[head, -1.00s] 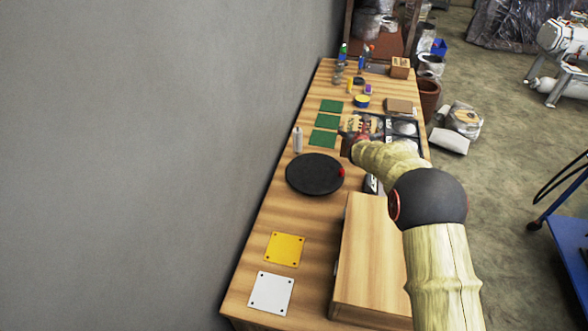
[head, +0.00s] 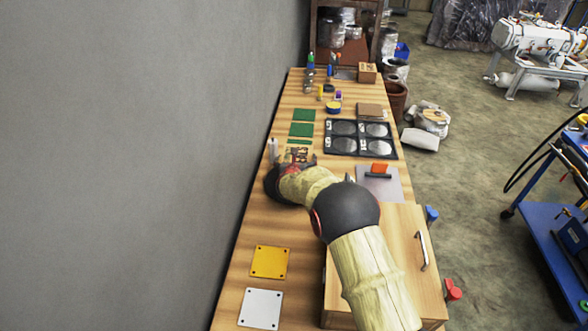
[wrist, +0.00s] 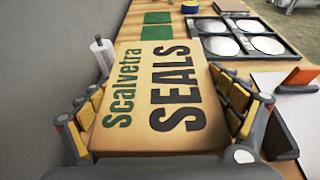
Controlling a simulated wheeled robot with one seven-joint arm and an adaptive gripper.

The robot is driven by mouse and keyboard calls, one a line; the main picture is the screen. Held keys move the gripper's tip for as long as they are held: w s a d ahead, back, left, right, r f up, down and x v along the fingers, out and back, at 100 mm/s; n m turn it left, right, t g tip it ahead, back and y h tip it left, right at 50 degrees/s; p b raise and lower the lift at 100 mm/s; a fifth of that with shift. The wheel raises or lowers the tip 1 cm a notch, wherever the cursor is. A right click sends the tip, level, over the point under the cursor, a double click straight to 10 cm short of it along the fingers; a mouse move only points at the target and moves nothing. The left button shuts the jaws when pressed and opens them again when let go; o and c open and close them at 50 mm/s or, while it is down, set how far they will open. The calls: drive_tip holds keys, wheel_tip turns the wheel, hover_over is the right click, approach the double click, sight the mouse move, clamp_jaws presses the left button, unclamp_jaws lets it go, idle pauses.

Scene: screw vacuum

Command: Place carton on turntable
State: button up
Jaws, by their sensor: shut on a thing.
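The carton (wrist: 155,95) is a brown cardboard box lettered "Scalvetra SEALS". My gripper (wrist: 162,112) is shut on it, with a padded finger on each side. In the head view the carton (head: 298,152) shows just beyond my gripper (head: 298,163), small and partly covered. The turntable (head: 271,186) is a black disc on the bench near the wall. My gripper and forearm cover most of it, and only its left part shows. The carton appears at or above its far edge; I cannot tell its height. The turntable is not visible in the wrist view.
A white cylinder (head: 273,148) stands close by, left of the carton. Green plates (head: 302,121) and a black tray with round discs (head: 358,138) lie beyond. A wooden box (head: 390,250) stands at the near right. Yellow (head: 270,262) and white (head: 261,308) plates lie at the near left.

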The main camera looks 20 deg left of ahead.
drive_tip(key=shift+s+a+f, duration=0.1)
drive_tip(key=shift+a+f, duration=0.05)
drive_tip(key=shift+a, duration=0.15)
drive_tip(key=shift+s+a+f+b, duration=0.15)
drive_tip(key=shift+f+b, duration=0.15)
drive_tip(key=shift+f, duration=1.45)
drive_tip(key=shift+f, duration=0.15)
drive_tip(key=o, duration=1.6)
drive_tip(key=shift+f, duration=0.1)
drive_tip(key=shift+o, duration=0.2)
drive_tip(key=shift+s+r, duration=0.1)
drive_tip(key=shift+r, duration=0.1)
drive_tip(key=p+v, duration=0.1)
drive_tip(key=v, duration=1)
drive_tip(key=shift+s, duration=0.4)
drive_tip(key=shift+r, duration=0.1)
